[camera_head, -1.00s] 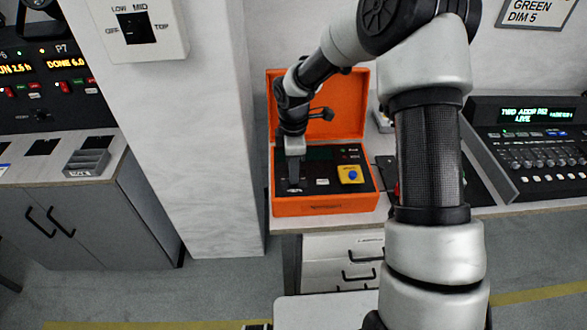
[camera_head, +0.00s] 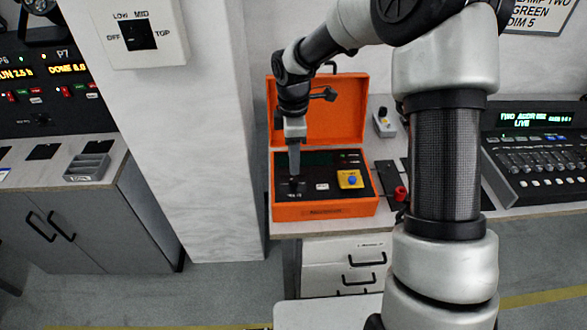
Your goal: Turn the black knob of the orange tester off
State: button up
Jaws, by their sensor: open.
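The orange tester (camera_head: 325,211) is an open case on the counter, its orange lid standing up behind. Its dark panel carries a yellow square with a blue button (camera_head: 351,179), a small white label and small marks at the upper right. My gripper (camera_head: 294,172) points down over the left part of the panel, its tips at or just above the black knob (camera_head: 294,187). The knob is small and dark, partly covered by the fingers, so its pointer direction cannot be read. I cannot tell whether the fingers touch it.
A wall switch box (camera_head: 140,32) marked OFF, LOW, MID, TOP hangs on the pillar at left. A grey device with a black knob (camera_head: 384,120) and a red-handled item (camera_head: 400,193) lie right of the tester. A lighting console (camera_head: 540,150) stands at far right.

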notch_tip(320, 180, up, 10)
jog(key=shift+r+p, duration=0.2)
jog(key=shift+p, duration=0.1)
jog(key=shift+r, duration=0.1)
